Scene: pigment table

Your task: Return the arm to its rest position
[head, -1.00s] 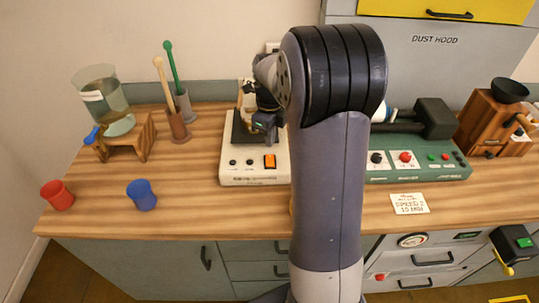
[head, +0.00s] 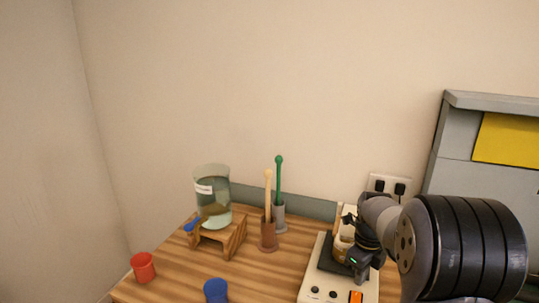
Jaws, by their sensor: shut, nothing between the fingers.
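My gripper (head: 352,262) is at the lower right in the head view, at the end of my grey and black arm. It is over the white device (head: 318,285) with black knobs and an orange switch, close to a small pale vessel (head: 342,247) on the device's dark plate. The gripper is shut with nothing in it. I cannot tell whether it touches the vessel. The fingertips are small and partly hidden.
A glass jar (head: 213,199) stands on a wooden stand (head: 233,238). Brown (head: 268,236) and grey (head: 280,217) holders with pestle-like sticks stand behind. A red cup (head: 143,267) and blue cup (head: 215,290) are in front. A grey hood (head: 458,145) is at right.

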